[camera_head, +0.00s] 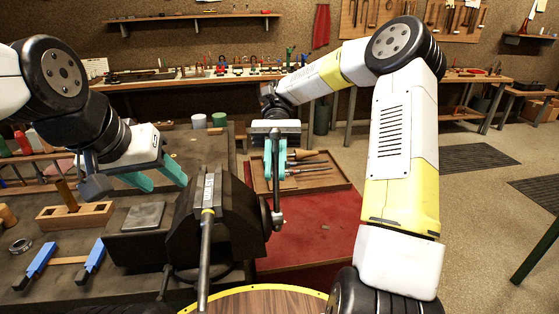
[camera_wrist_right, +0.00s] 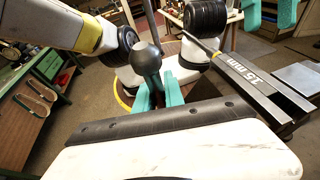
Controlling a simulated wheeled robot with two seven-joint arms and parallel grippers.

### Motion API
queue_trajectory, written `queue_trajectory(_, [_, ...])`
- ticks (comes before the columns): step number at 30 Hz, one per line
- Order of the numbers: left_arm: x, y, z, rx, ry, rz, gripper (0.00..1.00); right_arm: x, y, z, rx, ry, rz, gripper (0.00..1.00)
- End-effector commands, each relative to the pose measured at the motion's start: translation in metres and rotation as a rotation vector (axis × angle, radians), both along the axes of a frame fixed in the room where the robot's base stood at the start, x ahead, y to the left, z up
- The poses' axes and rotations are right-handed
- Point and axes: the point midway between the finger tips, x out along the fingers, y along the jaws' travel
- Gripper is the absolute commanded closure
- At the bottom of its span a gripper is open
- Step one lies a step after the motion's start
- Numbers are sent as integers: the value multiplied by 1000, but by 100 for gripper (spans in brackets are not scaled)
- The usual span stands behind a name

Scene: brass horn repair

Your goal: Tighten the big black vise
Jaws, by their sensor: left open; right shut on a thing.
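The big black vise (camera_head: 232,215) stands on the workbench in the middle of the head view. Its handle bar (camera_head: 277,196) hangs near vertical on the right side of the vise. A round black knob (camera_wrist_right: 147,58) at a bar end shows in the right wrist view. My right gripper (camera_head: 275,168) is shut on the handle bar, its teal fingers around the upper part; they also show in the wrist view (camera_wrist_right: 158,95). My left gripper (camera_head: 167,186) is open and empty, just left of the vise and above the bench.
A metal plate (camera_head: 143,216), a wooden block (camera_head: 88,217) and blue-ended clamps (camera_head: 40,260) lie left. A wooden tray (camera_head: 328,180) with tools and a red mat (camera_head: 315,235) lie right.

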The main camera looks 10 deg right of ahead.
Motion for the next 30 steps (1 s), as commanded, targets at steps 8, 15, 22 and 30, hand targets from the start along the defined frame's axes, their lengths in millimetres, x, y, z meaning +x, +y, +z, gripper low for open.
queue_trajectory(8, [0,0,0,0,0,0,50,2,2,-3,-12,20,-4,100])
queue_trajectory(15, [0,0,0,0,0,0,50,2,2,-2,-12,21,-3,100])
queue_trajectory(22, [0,0,0,0,0,0,50,1,3,-2,-9,20,-1,65])
queue_trajectory(30, [0,0,0,0,0,0,50,1,5,-1,-6,19,0,65])
